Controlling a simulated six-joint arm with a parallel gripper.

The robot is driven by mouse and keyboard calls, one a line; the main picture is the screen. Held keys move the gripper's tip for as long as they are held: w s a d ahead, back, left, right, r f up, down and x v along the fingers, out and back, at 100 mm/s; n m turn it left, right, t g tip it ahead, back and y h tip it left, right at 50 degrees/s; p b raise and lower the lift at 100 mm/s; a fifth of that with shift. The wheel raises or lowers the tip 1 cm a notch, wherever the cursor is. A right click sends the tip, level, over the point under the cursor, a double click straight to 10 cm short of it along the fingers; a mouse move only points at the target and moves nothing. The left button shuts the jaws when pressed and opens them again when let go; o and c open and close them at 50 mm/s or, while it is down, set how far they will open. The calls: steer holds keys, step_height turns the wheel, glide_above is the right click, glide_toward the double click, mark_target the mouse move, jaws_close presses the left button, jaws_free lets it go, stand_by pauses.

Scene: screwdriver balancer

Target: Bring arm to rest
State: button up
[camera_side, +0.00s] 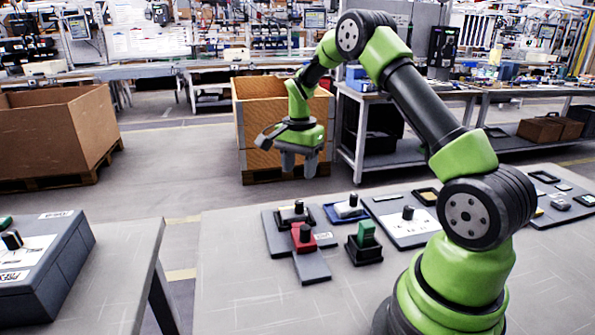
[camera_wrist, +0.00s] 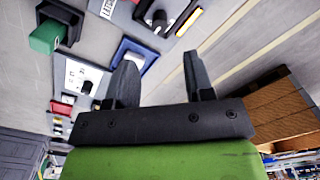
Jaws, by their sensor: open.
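My green and black arm stands on the light grey table (camera_side: 235,290) in the side view. My gripper (camera_side: 299,166) hangs in the air beyond the far edge of the table, its fingers pointing down. It is above and behind the small fixtures on the table. In the wrist view the two dark fingers of my gripper (camera_wrist: 160,85) are apart with nothing between them.
On the table are a red block (camera_side: 303,238), a green-topped block (camera_side: 366,240), a blue tray (camera_side: 346,212) and a panel with a knob (camera_side: 405,225). A grey box (camera_side: 45,262) stands on a table at left. Cardboard crates (camera_side: 265,130) stand behind.

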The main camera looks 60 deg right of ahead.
steer(key=s+a+r+n+t, duration=0.2)
steer(key=s+a+r+n, duration=0.15)
steer(key=a+r, duration=0.35)
steer(key=s+a+r+n+t, duration=0.2)
steer(key=s+a+r+n, duration=0.15)
steer(key=a+r, duration=0.4)
steer(key=s+a+r+n+t+y, duration=0.2)
steer(key=s+a+n, duration=0.4)
steer(key=s, duration=0.6)
steer(key=shift+s+a+r+n+t, duration=0.2)
steer(key=shift+a+r+n+t, duration=0.15)
steer(key=shift+r+n+t, duration=0.25)
